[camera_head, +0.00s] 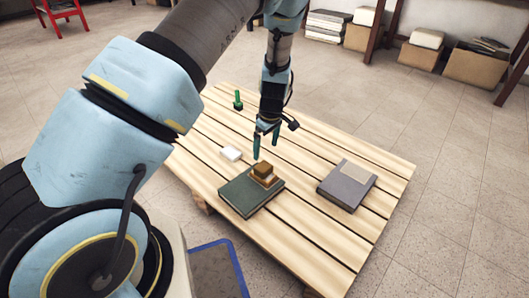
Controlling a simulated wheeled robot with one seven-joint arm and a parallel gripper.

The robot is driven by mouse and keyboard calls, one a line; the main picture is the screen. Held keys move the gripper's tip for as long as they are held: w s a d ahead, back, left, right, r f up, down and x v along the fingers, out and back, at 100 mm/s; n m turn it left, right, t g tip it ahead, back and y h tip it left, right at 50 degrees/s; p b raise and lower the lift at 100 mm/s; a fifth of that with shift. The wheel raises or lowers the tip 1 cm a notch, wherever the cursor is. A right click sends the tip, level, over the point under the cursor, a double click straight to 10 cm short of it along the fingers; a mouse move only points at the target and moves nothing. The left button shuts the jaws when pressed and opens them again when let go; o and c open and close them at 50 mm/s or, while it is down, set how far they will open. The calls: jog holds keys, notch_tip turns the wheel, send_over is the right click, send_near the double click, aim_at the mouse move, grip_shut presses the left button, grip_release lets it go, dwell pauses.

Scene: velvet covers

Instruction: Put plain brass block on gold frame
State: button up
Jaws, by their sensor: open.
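A brown-gold block (263,169), which looks like the plain brass block, sits on top of a slightly wider gold-brown piece (266,180) on the dark green book (246,196). I cannot tell whether that lower piece is the gold frame. A grey-purple book (344,190) lies to the right with a flat tan-gold patch (357,174) on its cover, which could also be the frame. My gripper (264,150) points down, open and empty, just above and behind the block, its two teal fingers apart.
All this lies on a slatted wooden platform (331,244). A green upright piece on a dark base (238,101) stands at the back left. Bare slats separate the two books.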

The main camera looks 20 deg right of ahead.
jog(key=a+r+m+h, duration=0.1)
jog(key=a+r+m, duration=0.2)
jog(key=a+r, duration=1.4)
jog(key=s+a+r+m, duration=0.2)
jog(key=s+a+r, duration=0.1)
jog(key=a, duration=0.4)
jog(key=s+a+r+m, duration=0.1)
jog(key=s+a+r, duration=0.2)
jog(key=s+a, duration=0.3)
jog(key=shift+s+a+m, duration=0.3)
jog(key=shift+a+m, duration=0.1)
jog(key=shift+a, duration=0.55)
notch_tip(320, 180, up, 38)
jog(key=p, duration=3.8)
